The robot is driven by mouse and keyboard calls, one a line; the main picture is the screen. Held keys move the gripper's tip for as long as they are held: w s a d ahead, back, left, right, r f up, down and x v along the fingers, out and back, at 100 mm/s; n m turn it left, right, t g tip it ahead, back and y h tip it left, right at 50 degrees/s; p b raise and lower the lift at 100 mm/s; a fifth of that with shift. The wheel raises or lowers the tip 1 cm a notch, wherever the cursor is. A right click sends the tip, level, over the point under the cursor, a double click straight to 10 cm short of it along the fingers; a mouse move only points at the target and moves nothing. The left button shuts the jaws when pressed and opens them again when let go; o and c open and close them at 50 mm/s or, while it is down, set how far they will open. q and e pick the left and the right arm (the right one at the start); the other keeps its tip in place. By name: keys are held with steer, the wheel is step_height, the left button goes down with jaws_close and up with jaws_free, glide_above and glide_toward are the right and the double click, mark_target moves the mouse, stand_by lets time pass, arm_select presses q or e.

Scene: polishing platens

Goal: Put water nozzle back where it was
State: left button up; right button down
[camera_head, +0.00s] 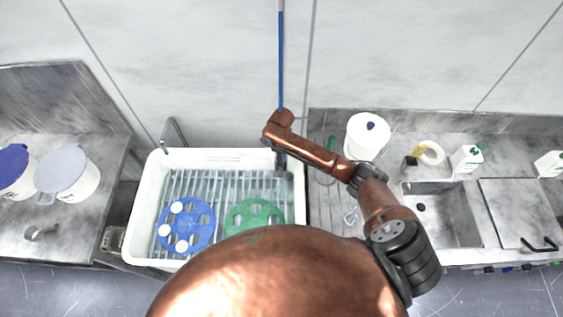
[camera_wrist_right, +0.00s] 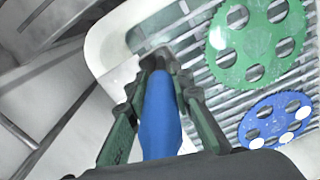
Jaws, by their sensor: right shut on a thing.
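The blue water nozzle (camera_wrist_right: 159,115) lies between the two fingers of my right gripper (camera_wrist_right: 158,70) in the right wrist view, and the gripper is shut on it. In the head view a straight blue hose (camera_head: 281,60) runs from the top edge down to my right wrist. My right gripper (camera_head: 281,163) is over the right rear corner of the white sink, mostly hidden by my arm. The nozzle itself cannot be made out in the head view. The place where it hung is not clearly seen. My left gripper is not in view.
The white sink (camera_head: 140,205) has a slatted rack with a blue platen (camera_head: 187,222), bearing white discs, and a green platen (camera_head: 240,214). A tap (camera_head: 174,130) stands behind it. The right counter holds a white container (camera_head: 364,140), a tape roll (camera_head: 430,153) and bottles (camera_head: 466,160).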

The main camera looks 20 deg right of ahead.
steer(key=shift+f, duration=1.45)
steer(key=c, duration=1.7)
jaws_free()
step_height(320, 180, up, 12)
steer(key=shift+r+b, duration=0.15)
steer(key=shift+b, duration=0.15)
